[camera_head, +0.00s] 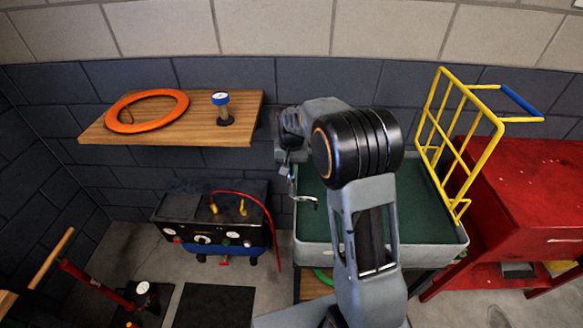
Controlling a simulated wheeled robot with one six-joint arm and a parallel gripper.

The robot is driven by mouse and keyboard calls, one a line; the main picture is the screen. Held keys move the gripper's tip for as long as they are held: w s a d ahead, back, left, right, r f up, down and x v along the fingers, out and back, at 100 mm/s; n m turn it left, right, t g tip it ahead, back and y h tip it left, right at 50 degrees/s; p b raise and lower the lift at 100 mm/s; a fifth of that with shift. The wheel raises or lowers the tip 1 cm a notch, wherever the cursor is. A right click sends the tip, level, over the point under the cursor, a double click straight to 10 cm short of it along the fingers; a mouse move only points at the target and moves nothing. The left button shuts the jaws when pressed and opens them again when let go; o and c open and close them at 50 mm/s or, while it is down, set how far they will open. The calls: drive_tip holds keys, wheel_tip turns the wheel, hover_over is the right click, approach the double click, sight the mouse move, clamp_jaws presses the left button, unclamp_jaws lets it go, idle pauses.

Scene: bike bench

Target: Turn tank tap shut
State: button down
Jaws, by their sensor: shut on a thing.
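The tank (455,237) is a grey basin with a dark green inside, on a stand right of centre. A thin metal tap (304,201) with a curved spout shows at its left back edge. My gripper (287,166) points down over the top of this tap and is shut on it. The fingertips are small and dark here, and the handle between them is mostly hidden, so its angle cannot be told. My arm covers the middle of the tank.
A yellow rack (463,130) and a red cabinet (520,215) stand at the right. A wooden shelf (170,130) holds an orange ring (146,122) and a blue-topped gauge (221,100). A black compressor box (213,215) with a red hose stands left of the tank.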

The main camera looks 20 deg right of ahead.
drive_tip(key=shift+m, duration=0.5)
drive_tip(key=c, duration=1.2)
unclamp_jaws()
drive_tip(key=shift+o, duration=0.2)
wheel_tip(320, 180, up, 14)
drive_tip(key=shift+b, duration=0.3)
drive_tip(key=shift+f, duration=0.1)
